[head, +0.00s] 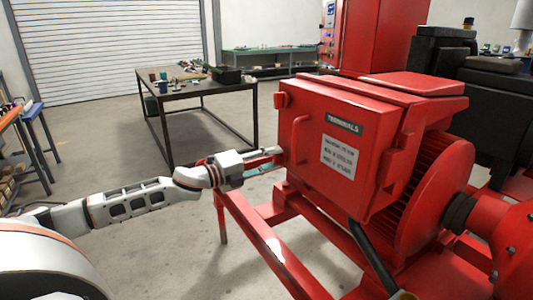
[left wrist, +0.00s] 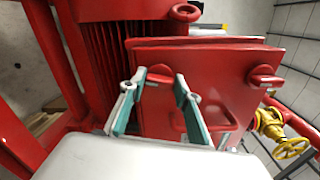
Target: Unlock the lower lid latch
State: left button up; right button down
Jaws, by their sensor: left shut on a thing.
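The red terminal box (head: 335,110) is on the pump skid, its lid (head: 312,165) shut as far as I can see. The upper latch (head: 282,99) sits at the lid's left edge in the head view and also shows in the left wrist view (left wrist: 265,76). My left gripper (head: 277,152) is at the lower left edge of the lid. In the head view the gripper hides this latch. My right gripper is out of view.
A red handle (head: 299,138) stands out from the lid close to my left gripper. Red skid rails (head: 270,240) run below the box. A yellow valve wheel (left wrist: 291,148) shows at the right in the left wrist view. A workbench (head: 200,88) stands behind, with open floor before it.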

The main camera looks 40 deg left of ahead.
pick_arm(q)
jog(key=shift+d+r+n+p, duration=0.15)
jog(key=shift+n+p, duration=0.4)
jog(key=shift+n, duration=0.05)
jog(key=shift+f+n+p, duration=0.25)
jog(key=shift+n+p, duration=0.3)
jog(key=shift+n, duration=0.15)
jog(key=shift+f, duration=0.1)
jog(key=o, duration=1.1)
jog(key=shift+o, duration=0.2)
